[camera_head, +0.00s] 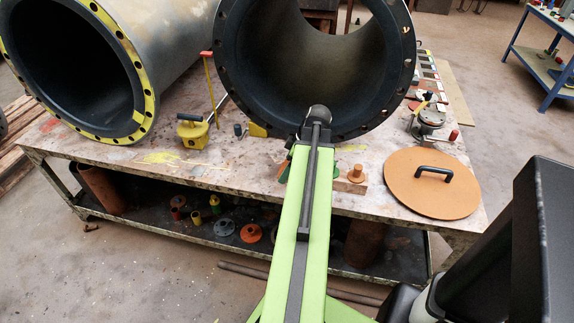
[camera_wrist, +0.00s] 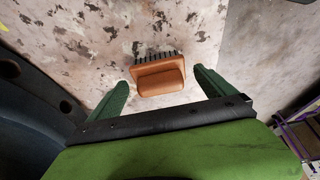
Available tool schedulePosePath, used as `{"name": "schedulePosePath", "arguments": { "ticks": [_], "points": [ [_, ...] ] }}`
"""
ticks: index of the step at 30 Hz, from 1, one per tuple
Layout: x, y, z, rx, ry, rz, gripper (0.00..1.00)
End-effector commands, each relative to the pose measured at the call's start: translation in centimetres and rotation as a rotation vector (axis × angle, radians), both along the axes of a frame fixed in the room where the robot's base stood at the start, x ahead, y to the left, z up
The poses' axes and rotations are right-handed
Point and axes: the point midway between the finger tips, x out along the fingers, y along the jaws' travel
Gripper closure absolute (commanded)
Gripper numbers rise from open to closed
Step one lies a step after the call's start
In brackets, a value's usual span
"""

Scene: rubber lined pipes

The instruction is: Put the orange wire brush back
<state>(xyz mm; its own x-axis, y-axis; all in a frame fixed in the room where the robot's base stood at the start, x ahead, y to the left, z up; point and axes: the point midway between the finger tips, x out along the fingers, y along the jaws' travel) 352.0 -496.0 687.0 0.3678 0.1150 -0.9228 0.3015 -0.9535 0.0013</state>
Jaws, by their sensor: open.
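The orange wire brush (camera_wrist: 161,78) shows in the wrist view, with an orange block-like body and a row of dark bristles along its far edge. It is over the stained pale tabletop. My gripper (camera_wrist: 160,76) has its two green fingers apart, one to each side of the brush, with a gap on both sides. I cannot tell how far the brush is below the fingertips.
Two large flanged pipes, the left (camera_head: 140,117) yellow-rimmed and the right (camera_head: 232,85) dark-rimmed, lie on the workbench (camera_head: 225,175). A round orange lid (camera_head: 432,190) with a black handle lies at right. A yellow tool (camera_head: 192,132) stands left.

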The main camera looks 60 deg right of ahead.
Motion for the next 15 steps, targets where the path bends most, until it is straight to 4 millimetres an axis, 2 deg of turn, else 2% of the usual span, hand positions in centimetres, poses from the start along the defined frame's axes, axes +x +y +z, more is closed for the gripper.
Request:
{"name": "schedulePosePath", "arguments": {
  "ticks": [1,9,12,15],
  "points": [
    [-0.3,-0.1,1.5,0.000,0.000,-0.001,0.06],
    [-2.5,-0.8,7.4,0.000,0.000,-0.002,0.06],
    [-3.2,-1.0,9.3,-0.001,0.000,0.000,0.06],
    [-3.8,-1.2,10.3,0.000,0.000,0.000,0.06]
  ]
}}
